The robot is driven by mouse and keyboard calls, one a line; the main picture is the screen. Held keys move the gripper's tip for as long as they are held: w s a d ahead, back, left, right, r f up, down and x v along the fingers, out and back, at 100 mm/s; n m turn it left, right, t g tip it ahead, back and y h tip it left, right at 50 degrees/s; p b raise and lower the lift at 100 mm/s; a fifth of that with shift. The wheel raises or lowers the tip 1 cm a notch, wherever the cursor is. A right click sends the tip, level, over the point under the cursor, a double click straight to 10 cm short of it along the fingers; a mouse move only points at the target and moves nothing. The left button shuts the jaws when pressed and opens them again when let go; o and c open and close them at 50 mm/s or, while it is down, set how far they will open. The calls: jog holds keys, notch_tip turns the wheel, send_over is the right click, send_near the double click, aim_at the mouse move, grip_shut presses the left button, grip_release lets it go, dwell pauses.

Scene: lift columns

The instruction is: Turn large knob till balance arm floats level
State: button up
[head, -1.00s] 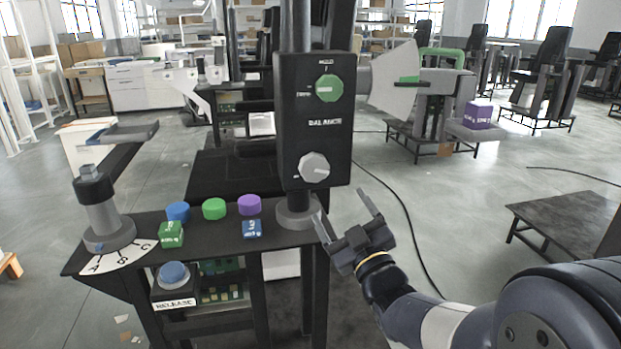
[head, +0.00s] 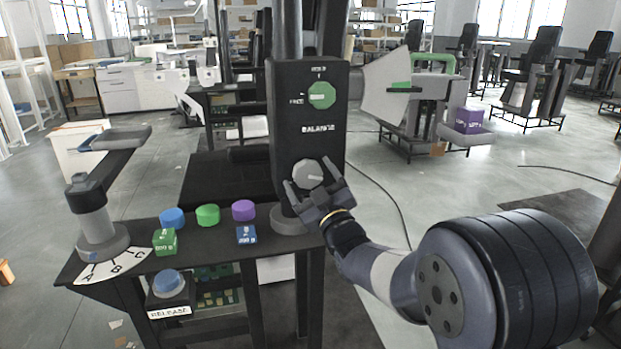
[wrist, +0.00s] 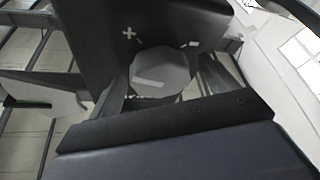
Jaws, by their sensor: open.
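The large grey knob (head: 308,173) sits low on the black balance panel (head: 300,148), below the word BALANCE. My gripper (head: 309,188) is open in front of it, with one finger on each side of the knob. In the wrist view the knob (wrist: 160,73) lies between the spread fingers (wrist: 165,95); I cannot tell whether they touch it. A smaller green knob (head: 322,95) is higher on the panel. The balance arm, with a pale fan-shaped plate (head: 385,88) and a purple block (head: 468,119) on its grey tray, extends to the right behind the panel.
On the black table (head: 200,238) stand blue, green and purple discs, a green block (head: 165,241) and a blue block (head: 246,235). A blue release button (head: 168,282) is at the front. A grey lever post (head: 93,215) stands left. Floor to the right is fairly clear.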

jog(key=shift+c, duration=0.5)
jog(key=c, duration=0.9)
jog(key=b, duration=0.1)
jog(key=m+b, duration=0.1)
jog(key=b, duration=0.1)
jog(key=shift+f+m+t+h, duration=0.25)
jog(key=shift+m+t+h, duration=0.05)
jog(key=shift+r+m+t+h+b, duration=0.25)
jog(key=shift+m+h+b, duration=0.25)
jog(key=shift+m+b, duration=0.5)
jog(key=o, duration=1)
